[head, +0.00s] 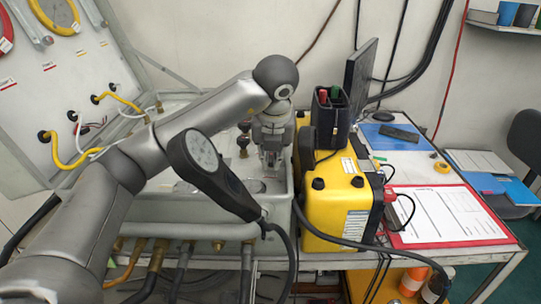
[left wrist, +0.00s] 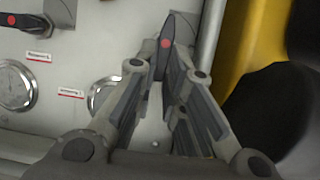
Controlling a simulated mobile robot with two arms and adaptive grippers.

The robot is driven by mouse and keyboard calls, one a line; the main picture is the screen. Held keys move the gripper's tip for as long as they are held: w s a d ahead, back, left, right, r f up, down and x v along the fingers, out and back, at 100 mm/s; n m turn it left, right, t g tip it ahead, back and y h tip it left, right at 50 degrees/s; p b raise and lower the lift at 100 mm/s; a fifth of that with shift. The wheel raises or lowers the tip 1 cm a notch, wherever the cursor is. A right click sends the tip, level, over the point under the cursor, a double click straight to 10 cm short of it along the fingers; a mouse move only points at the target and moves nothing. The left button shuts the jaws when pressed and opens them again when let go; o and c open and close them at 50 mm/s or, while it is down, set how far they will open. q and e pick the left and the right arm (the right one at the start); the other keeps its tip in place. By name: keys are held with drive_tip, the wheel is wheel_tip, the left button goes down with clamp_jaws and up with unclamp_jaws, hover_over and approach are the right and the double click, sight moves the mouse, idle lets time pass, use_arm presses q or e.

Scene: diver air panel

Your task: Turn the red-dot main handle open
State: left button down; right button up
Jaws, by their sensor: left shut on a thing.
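In the left wrist view, a dark lever handle with a red dot (left wrist: 166,44) stands out from the pale panel (left wrist: 110,45), its long side pointing up the picture. My left gripper (left wrist: 166,72) is shut on this handle, with a finger on each side of it. In the head view my left gripper (head: 270,165) reaches down to the right end of the pale panel box, and the handle is hidden behind it. A second dark handle with a red dot (left wrist: 22,21) shows at the top left of the wrist view. My right gripper is not in view.
A yellow case (head: 335,205) stands close to the right of my left gripper. Round gauges (left wrist: 17,85) and small labels sit on the panel. A red clipboard (head: 447,216) lies on the table at right. Yellow hoses (head: 68,150) hang from the raised lid at left.

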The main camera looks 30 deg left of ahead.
use_arm(q)
drive_tip(key=c, duration=1.5)
unclamp_jaws()
